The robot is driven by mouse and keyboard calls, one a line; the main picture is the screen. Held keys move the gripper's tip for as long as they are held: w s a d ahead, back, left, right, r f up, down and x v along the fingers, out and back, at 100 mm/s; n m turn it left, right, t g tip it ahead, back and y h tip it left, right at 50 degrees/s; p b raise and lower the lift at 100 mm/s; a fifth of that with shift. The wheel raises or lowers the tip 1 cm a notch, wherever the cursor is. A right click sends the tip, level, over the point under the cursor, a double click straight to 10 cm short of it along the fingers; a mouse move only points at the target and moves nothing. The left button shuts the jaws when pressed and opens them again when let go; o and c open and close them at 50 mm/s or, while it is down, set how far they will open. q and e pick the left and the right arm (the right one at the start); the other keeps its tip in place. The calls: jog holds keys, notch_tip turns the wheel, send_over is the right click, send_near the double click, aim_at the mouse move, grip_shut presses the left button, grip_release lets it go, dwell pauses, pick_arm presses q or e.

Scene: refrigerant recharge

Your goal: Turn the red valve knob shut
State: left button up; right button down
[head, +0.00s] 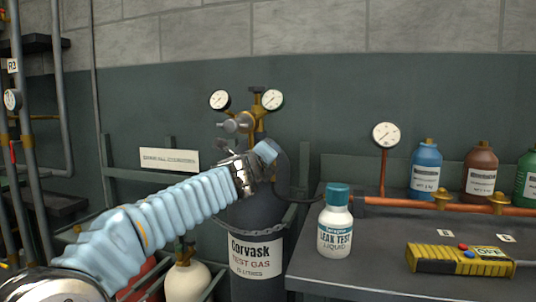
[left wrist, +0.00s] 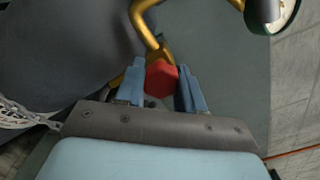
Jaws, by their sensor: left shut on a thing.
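The red valve knob (left wrist: 161,79) shows in the left wrist view, between the two blue fingers of my left gripper (left wrist: 160,88). The gripper is shut on it. A brass pipe (left wrist: 150,32) rises behind the knob. In the head view my left gripper (head: 265,152) reaches the top of the dark gas cylinder (head: 262,222), labelled Corvask test gas, and its wrist and fingers hide the knob there. The brass regulator (head: 259,118) with two round gauges stands above the gripper. My right gripper is in neither view.
A bench (head: 372,272) at right holds a white leak test bottle (head: 335,229), a yellow device (head: 458,260), a copper pipe (head: 425,205) and several coloured bottles. A chain (head: 284,224) crosses the cylinder. Pipes and a shelf stand at far left.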

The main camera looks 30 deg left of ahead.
pick_arm(q)
jog(key=m+p, duration=0.1)
jog(key=m, duration=0.5)
jog(key=shift+f, duration=0.2)
jog(key=m+p, duration=0.1)
jog(key=m, duration=0.5)
jog(key=shift+f+p, duration=0.1)
jog(key=shift+p, duration=0.2)
jog(key=o, duration=1)
jog(key=shift+o, duration=0.2)
jog(key=shift+s, duration=0.15)
jog(key=v, duration=1.3)
jog(key=shift+s, duration=0.3)
